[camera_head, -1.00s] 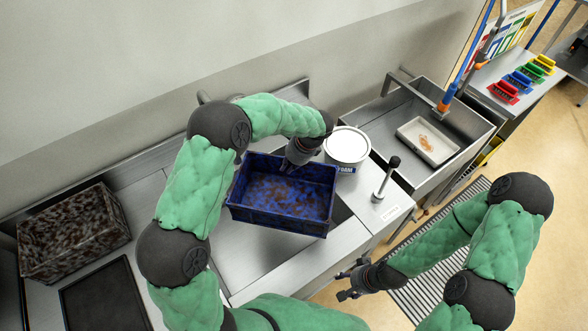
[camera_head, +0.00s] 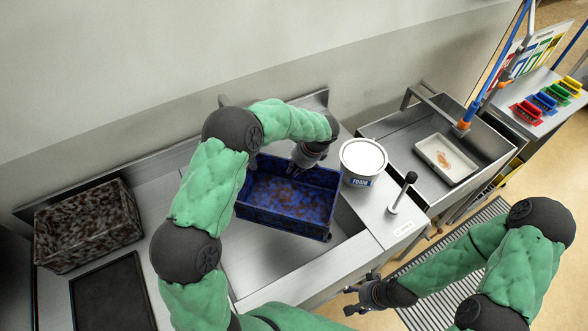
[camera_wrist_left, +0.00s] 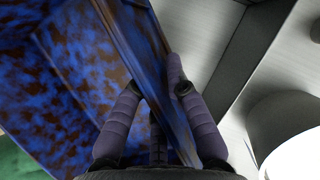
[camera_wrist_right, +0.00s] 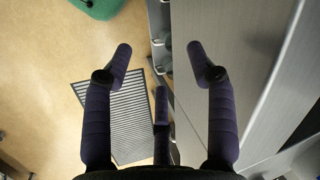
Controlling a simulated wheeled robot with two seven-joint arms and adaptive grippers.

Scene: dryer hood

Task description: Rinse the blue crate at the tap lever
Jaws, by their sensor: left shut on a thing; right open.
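The blue crate (camera_head: 287,200), blotched with brown dirt, is over the steel sink basin in the middle of the head view. My left gripper (camera_head: 298,165) is shut on the crate's far wall near its back right corner. In the left wrist view the fingers (camera_wrist_left: 160,95) straddle the crate wall (camera_wrist_left: 145,60). The black-knobbed lever (camera_head: 404,192) stands upright on the steel counter right of the crate, apart from it. My right gripper (camera_head: 362,298) is open and empty in front of the counter; the right wrist view shows its fingers (camera_wrist_right: 160,65) spread.
A white FOAM tub (camera_head: 363,162) stands just right of the crate. A dirty brown crate (camera_head: 87,225) and a black tray (camera_head: 112,293) are at left. A second sink (camera_head: 393,130) with a white tray (camera_head: 446,158) is at right. A floor grate (camera_head: 425,285) lies below.

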